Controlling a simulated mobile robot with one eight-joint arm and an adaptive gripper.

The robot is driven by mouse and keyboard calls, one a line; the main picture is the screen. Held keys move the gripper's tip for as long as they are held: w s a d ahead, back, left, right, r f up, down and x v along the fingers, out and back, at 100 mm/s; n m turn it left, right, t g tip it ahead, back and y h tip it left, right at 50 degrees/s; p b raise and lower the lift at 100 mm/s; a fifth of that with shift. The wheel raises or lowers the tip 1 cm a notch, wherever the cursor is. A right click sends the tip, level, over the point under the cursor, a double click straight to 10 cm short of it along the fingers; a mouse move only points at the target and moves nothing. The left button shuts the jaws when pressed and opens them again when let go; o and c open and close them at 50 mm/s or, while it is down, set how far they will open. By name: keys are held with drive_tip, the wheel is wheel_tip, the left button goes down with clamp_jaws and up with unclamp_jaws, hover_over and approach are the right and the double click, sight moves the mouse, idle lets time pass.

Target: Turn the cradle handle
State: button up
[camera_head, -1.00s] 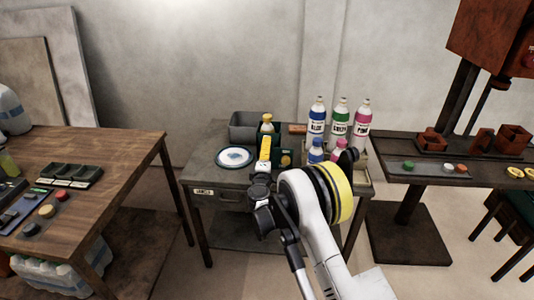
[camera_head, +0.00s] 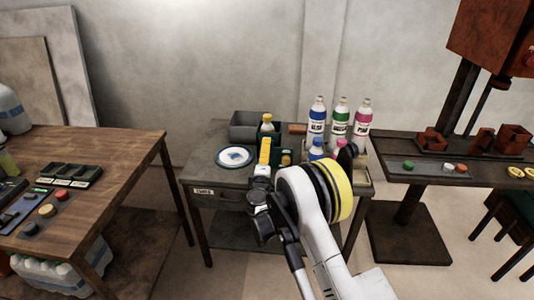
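A dark green cradle (camera_head: 279,143) stands on the middle grey table, behind the end of my arm.
A white plate with a blue patch (camera_head: 235,157) and a grey bin (camera_head: 244,126) are left of the cradle. Labelled blue (camera_head: 317,118), green (camera_head: 340,119) and pink (camera_head: 362,119) bottles stand to the right, with smaller bottles before them. A wooden table (camera_head: 110,165) is at left.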

drive_tip(key=s, duration=1)
drive_tip(key=shift+a, duration=0.15)
drive_tip(key=s+d+r+m+g+h, duration=0.35)
drive_tip(key=d+r+m, duration=0.45)
drive_tip(key=d+r, duration=0.75)
drive_tip(key=s+d+r+m+g, duration=0.35)
drive_tip(key=s+d, duration=0.65)
drive_tip(key=s, duration=0.4)
drive_tip(key=s+f+m+g+y, duration=0.2)
drive_tip(key=s+m, duration=0.1)
drive_tip(key=s, duration=0.7)
drive_tip(key=s+f+m+g+y, duration=0.2)
drive_tip(key=s+m, duration=0.1)
drive_tip(key=s, duration=0.8)
